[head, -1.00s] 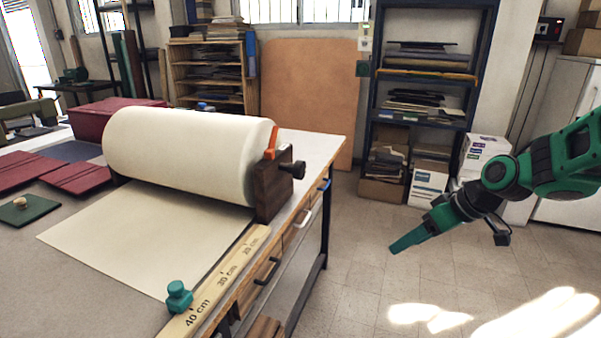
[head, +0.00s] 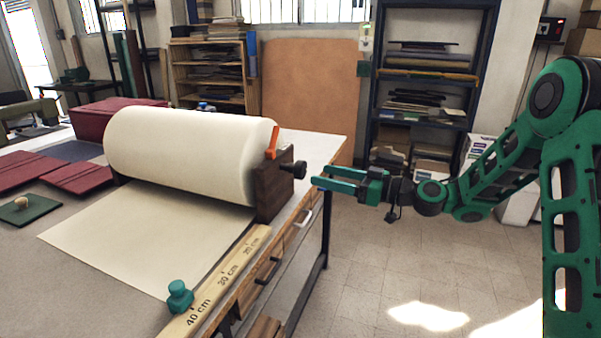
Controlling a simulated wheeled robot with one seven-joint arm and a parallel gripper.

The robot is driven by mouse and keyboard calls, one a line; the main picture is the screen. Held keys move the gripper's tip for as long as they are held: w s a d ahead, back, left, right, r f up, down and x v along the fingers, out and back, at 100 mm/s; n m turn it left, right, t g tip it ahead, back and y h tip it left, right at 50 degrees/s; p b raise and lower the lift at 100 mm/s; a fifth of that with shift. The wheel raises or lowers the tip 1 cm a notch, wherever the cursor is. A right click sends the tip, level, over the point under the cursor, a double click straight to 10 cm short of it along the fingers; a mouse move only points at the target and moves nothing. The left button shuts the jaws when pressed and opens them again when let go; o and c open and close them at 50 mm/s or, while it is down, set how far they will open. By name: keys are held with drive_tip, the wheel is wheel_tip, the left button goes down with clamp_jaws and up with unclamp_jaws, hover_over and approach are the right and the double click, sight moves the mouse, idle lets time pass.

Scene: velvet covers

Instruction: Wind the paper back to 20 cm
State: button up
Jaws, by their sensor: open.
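A thick roll of cream paper (head: 185,152) lies in a dark wooden stand (head: 274,198) on the table. A dark knob (head: 297,169) sticks out of the stand's right end. An orange lever (head: 272,143) stands up beside the roll's end. The unrolled sheet (head: 140,235) lies flat towards the front, its front edge near the 40 cm mark. A wooden ruler (head: 226,276) marked 20, 30 and 40 cm runs along the sheet's right side. A teal stop (head: 180,297) sits at the 40 cm mark. My gripper (head: 318,176) is open and empty, fingers pointing left, just right of the knob.
Dark red covers (head: 78,178) and a green board with a small knob (head: 27,208) lie at the table's left. A dark red box (head: 115,113) stands behind them. Drawer handles (head: 267,270) line the table's right side. The floor to the right is clear.

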sight(304, 171)
drive_tip(key=x, duration=0.8)
drive_tip(key=shift+w+a+f, duration=0.1)
drive_tip(key=shift+a, duration=0.1)
drive_tip(key=c, duration=1.5)
